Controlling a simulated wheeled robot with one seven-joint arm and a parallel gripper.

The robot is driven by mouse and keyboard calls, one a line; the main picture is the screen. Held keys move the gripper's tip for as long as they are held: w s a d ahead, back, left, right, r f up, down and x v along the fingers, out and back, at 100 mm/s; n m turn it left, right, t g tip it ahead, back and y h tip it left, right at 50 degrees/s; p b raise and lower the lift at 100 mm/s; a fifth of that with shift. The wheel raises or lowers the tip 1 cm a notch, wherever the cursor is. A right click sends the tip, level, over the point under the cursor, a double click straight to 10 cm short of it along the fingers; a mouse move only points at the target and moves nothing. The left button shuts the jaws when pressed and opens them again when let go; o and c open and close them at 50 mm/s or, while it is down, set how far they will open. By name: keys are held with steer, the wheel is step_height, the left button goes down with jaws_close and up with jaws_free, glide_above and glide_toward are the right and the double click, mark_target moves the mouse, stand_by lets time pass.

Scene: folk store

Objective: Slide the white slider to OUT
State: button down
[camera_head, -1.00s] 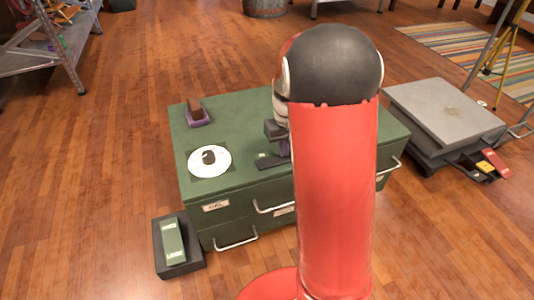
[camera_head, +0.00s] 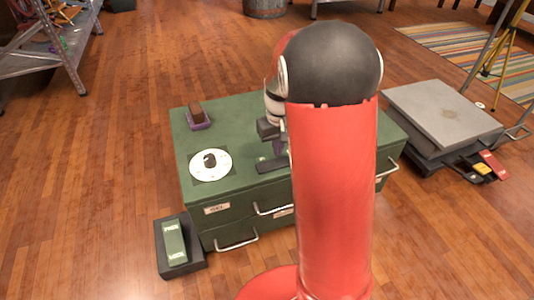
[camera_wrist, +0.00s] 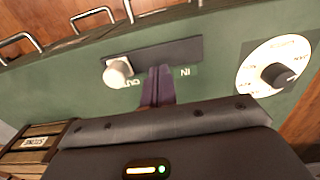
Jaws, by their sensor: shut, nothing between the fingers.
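The white slider (camera_wrist: 117,72) is a round knob at the left end of a dark track plate (camera_wrist: 165,55) in the wrist view, beside the OUT label (camera_wrist: 128,83). The IN label (camera_wrist: 186,71) is near the plate's other end. My gripper (camera_wrist: 159,72) is shut and empty, its purple fingers over the track between the labels, to the right of the knob with a visible gap. In the head view my gripper (camera_head: 279,146) is low over the green cabinet (camera_head: 235,120), above the dark plate (camera_head: 271,166); my arm hides part of that area.
A white dial (camera_wrist: 277,68) with a dark knob sits on the cabinet; it also shows in the head view (camera_head: 222,167). A purple-based brown block (camera_head: 198,117) stands at the back left. A pedal box (camera_head: 175,243) and a grey platform (camera_head: 440,110) flank the cabinet.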

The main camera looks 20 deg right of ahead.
step_height(320, 180, up, 6)
steer(key=p, duration=0.4)
steer(key=shift+r, duration=0.15)
steer(key=s+a+r+t, duration=0.3)
steer(key=s+a+r, duration=0.2)
steer(key=s+r, duration=0.5)
steer(key=s+a+r+t, duration=0.1)
steer(key=s+r, duration=0.1)
steer(key=s, duration=0.4)
steer(key=s+a+r+t, duration=0.1)
steer(key=s+a, duration=0.1)
steer(key=s, duration=0.4)
steer(key=shift+a+r+t, duration=0.3)
steer(key=shift+r, duration=0.05)
steer(key=shift+s, duration=0.1)
